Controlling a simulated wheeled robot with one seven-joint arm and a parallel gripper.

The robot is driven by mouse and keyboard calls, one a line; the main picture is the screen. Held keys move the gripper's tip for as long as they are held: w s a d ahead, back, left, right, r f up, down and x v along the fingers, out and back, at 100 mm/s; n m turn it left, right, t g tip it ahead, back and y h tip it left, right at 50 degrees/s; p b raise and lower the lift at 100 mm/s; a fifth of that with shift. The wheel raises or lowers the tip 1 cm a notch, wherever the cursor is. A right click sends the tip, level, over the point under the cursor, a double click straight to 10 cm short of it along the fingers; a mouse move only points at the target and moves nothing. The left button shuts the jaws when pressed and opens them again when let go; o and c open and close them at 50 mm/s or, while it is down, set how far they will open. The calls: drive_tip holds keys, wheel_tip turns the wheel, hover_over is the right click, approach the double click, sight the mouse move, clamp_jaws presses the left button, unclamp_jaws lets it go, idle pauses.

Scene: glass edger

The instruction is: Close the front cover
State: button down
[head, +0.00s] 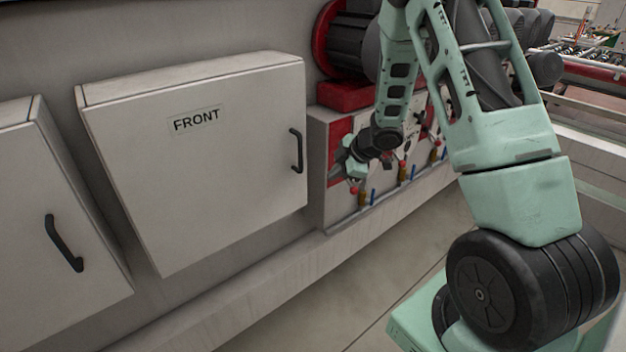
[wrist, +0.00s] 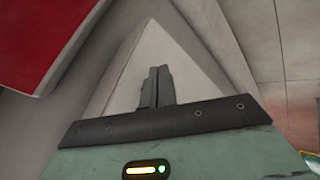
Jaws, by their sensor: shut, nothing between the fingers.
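The front cover (head: 215,165) is a pale grey panel marked "FRONT" on the machine's side in the head view. A black bar handle (head: 297,150) sits near its right edge. Its top edge and left side show some thickness; I cannot tell how far it stands open. My gripper (head: 340,172) is to the right of the cover and its handle, apart from the handle, in front of the red and white valve panel. In the wrist view my gripper's dark fingers (wrist: 157,86) are together and empty, with a pale surface beyond them.
Another grey cover (head: 50,215) with a black handle is at the left. A red-framed motor (head: 345,45) stands above the valve panel (head: 345,200), which carries several small levers. A ledge runs below. The floor (head: 400,270) in front is clear.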

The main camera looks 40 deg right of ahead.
drive_tip(key=w+d+v, duration=0.1)
drive_tip(key=v, duration=0.7)
drive_tip(key=shift+d+r, duration=0.15)
drive_tip(key=shift+d, duration=0.25)
drive_tip(key=w+a+m+h+b, duration=0.15)
drive_tip(key=w+a+b, duration=0.25)
drive_tip(key=a, duration=0.5)
drive_tip(key=s+a+m+b, duration=0.1)
drive_tip(key=s+a+b, duration=0.15)
drive_tip(key=a, duration=0.45)
drive_tip(key=s+a+m+b, duration=0.1)
drive_tip(key=s+a+m, duration=0.15)
drive_tip(key=a, duration=0.55)
drive_tip(key=s+a+f+g+b, duration=0.1)
drive_tip(key=s+a, duration=0.3)
drive_tip(key=s, duration=0.4)
drive_tip(key=s+a+f+g+b, duration=0.2)
drive_tip(key=s+a, duration=0.3)
drive_tip(key=s, duration=0.4)
drive_tip(key=s+a+f+g+b, duration=0.1)
drive_tip(key=s+a+g, duration=0.3)
drive_tip(key=s, duration=0.5)
drive_tip(key=shift+s+a+f, duration=0.2)
drive_tip(key=shift+s+f, duration=0.05)
drive_tip(key=shift+f, duration=0.3)
drive_tip(key=shift+a, duration=0.15)
